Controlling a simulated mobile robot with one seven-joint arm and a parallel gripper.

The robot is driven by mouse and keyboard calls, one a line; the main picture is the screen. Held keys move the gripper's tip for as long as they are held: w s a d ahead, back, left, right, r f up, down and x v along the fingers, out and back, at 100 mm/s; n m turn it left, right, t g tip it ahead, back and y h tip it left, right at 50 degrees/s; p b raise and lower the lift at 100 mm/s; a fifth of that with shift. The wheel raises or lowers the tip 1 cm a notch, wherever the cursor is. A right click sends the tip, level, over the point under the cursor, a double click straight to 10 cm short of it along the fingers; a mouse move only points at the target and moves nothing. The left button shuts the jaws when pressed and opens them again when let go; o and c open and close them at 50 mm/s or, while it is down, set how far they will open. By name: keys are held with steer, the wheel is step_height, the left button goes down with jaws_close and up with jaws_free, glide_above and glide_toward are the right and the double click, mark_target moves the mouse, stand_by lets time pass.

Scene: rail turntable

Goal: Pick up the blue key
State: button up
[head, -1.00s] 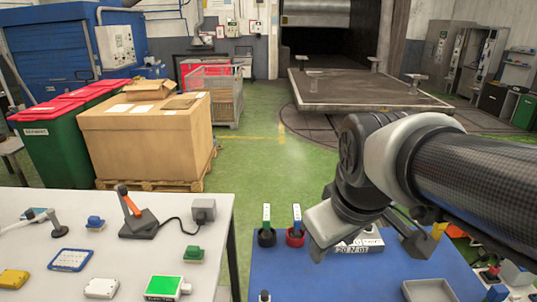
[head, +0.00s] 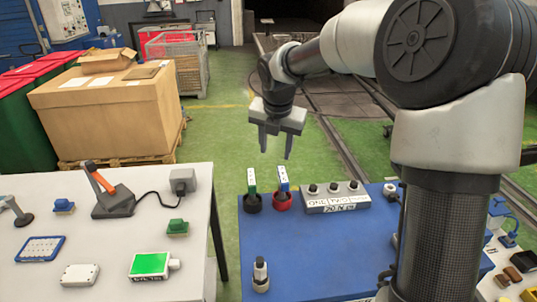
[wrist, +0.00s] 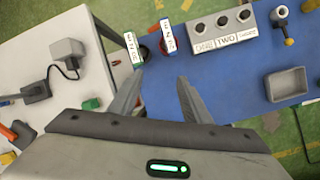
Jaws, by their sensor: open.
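The blue key (head: 284,180) stands upright in a red round holder (head: 282,201) on the blue table; it also shows in the wrist view (wrist: 167,38). A green key (head: 252,181) stands in a black holder (head: 252,203) just left of it, and shows in the wrist view (wrist: 132,47). My gripper (head: 275,148) is open and empty, pointing down, and appears above the two keys in the head view. In the wrist view, its fingertips (wrist: 160,77) appear below both keys and apart from them.
A grey block with three holes (head: 334,197) stands right of the keys. A small post (head: 261,274) stands near the front left of the blue table (head: 320,255). A white table (head: 100,270) holds a lever, a green-screen box and other parts. A gap separates the tables.

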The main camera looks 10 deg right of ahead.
steer(key=w+d+f+n, duration=0.3)
steer(key=w+d+n, duration=0.2)
steer(key=w, duration=0.1)
steer(key=b, duration=0.1)
glide_toward(283, 174)
steer(key=x, duration=0.5)
steer(key=shift+w+d, duration=0.15)
steer(key=shift+w, duration=0.2)
steer(key=x, duration=0.5)
steer(key=shift+s+f, duration=0.25)
steer(key=shift+s, duration=0.05)
steer(key=shift+r, duration=0.1)
jaws_close()
